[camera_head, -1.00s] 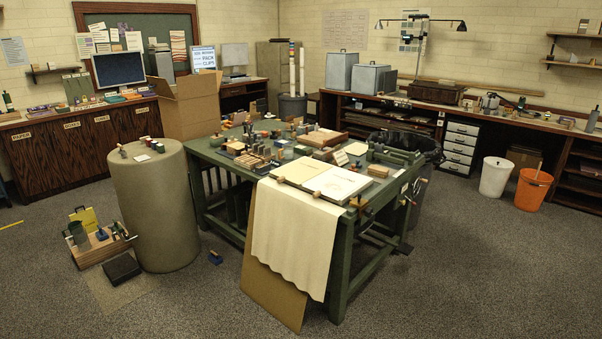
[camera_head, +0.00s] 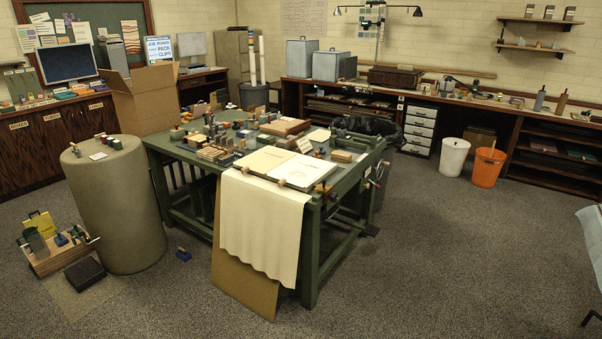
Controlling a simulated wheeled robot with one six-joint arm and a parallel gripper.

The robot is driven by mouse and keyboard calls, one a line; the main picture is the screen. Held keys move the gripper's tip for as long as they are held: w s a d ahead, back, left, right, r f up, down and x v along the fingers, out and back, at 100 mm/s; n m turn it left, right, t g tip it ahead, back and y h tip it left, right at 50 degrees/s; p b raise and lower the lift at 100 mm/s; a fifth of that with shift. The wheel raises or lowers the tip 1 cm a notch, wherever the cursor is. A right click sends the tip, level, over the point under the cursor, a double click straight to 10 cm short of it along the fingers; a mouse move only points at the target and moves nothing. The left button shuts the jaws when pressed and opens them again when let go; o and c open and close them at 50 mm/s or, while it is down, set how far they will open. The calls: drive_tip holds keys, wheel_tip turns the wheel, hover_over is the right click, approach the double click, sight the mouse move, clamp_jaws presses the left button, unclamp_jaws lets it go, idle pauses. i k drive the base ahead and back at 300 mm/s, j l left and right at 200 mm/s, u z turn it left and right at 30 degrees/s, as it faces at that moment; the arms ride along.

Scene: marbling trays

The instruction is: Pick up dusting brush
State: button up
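I cannot make out the dusting brush for certain. A small blue object (camera_head: 183,254) lies on the floor between the grey-green drum and the green table. It is too small to tell whether it is a brush. Many small tools and blocks crowd the green table (camera_head: 328,208), and a brush among them cannot be told apart. My gripper is not in view.
A drum (camera_head: 122,215) with small items on top stands left of the table. A wooden tool tray (camera_head: 50,262) and a black box (camera_head: 85,274) are on the floor. White (camera_head: 454,158) and orange (camera_head: 487,168) bins stand at the back right.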

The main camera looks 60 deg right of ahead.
sight(337, 156)
drive_tip(key=z, duration=1.8)
